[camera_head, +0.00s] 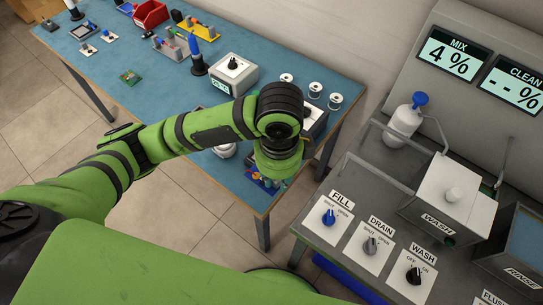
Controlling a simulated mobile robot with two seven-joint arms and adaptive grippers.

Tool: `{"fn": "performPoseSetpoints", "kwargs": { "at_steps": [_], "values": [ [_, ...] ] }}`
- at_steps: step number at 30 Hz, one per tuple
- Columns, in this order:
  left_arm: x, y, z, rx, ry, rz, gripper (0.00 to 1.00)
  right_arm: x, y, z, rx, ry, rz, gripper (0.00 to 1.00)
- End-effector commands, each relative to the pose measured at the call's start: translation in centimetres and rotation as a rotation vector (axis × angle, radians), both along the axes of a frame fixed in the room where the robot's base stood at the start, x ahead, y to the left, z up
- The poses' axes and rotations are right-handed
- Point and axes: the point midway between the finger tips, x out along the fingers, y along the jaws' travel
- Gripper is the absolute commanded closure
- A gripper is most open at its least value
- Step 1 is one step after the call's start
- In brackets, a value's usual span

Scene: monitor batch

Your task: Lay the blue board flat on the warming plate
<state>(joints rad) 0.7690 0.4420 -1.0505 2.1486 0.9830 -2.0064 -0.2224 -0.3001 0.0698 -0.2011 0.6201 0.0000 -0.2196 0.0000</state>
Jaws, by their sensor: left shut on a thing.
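My left gripper (268,178) points down at the near right corner of the blue-topped table (160,110), mostly hidden under my green wrist. It is shut on the blue board (257,180); only a small blue part with a few small parts on it shows below the wrist. I cannot tell whether the board touches the table. I cannot make out the warming plate for certain. A white box with a dark knob (233,68) stands behind my forearm, and another box (316,117) is partly hidden by my wrist. My right gripper is not in view.
A red bin (150,13), a yellow stand (198,28) and a dark blue bottle (196,58) stand farther back. Several white spools (315,89) line the back edge. A grey wash station (400,215) stands at the right.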

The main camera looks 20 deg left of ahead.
Motion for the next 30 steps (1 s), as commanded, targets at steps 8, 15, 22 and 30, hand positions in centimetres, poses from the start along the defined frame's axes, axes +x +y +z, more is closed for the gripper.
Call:
{"fn": "performPoseSetpoints", "kwargs": {
  "at_steps": [8, 15, 22, 30],
  "values": [
    [5.5, 1.2, -3.2, 0.003, 0.002, 0.002, 1.00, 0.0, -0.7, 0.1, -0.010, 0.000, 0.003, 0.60],
    [9.9, 2.0, -5.9, 0.000, 0.001, -0.001, 1.00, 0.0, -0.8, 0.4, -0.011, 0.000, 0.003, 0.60],
    [11.0, 2.3, -7.1, 0.000, 0.001, -0.004, 1.00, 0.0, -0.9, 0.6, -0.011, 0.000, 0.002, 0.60],
    [11.0, 2.4, -10.6, 0.000, 0.000, -0.004, 1.00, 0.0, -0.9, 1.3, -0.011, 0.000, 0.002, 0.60]
  ]
}}
